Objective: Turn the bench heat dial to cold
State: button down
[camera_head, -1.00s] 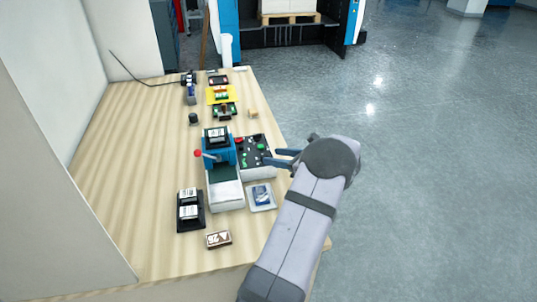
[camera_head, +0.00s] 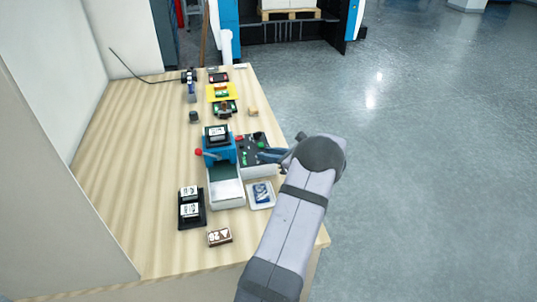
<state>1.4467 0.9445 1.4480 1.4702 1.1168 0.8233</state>
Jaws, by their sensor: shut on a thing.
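A dark control panel (camera_head: 247,163) with several small red, green and black controls sits on the wooden bench beside a blue and white machine (camera_head: 226,185). My gripper (camera_head: 264,154) reaches over the panel's right side from the right.
Around the panel on the bench (camera_head: 130,180) are a black tray (camera_head: 192,224) holding white-labelled blocks, a white tray (camera_head: 272,204) with a blue item, a small brown box (camera_head: 219,237) and a yellow mat (camera_head: 215,91). The bench's left side is clear.

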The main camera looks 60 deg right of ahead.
jog(key=shift+n, duration=0.3)
jog(key=shift+w+d+n+y+b, duration=0.1)
jog(key=shift+d+n+y+b, duration=0.1)
jog(key=shift+n+y+b, duration=0.55)
jog(key=shift+d+n+y+b, duration=0.15)
jog(key=shift+n+y+b, duration=0.35)
jog(key=shift+y, duration=0.65)
jog(key=shift+r+n+y+b, duration=0.2)
jog(key=shift+n+y+b, duration=0.5)
jog(key=shift+n+b, duration=0.05)
jog(key=c, duration=1.6)
grip_release()
jog(key=shift+o, duration=0.2)
jog(key=shift+f, duration=0.1)
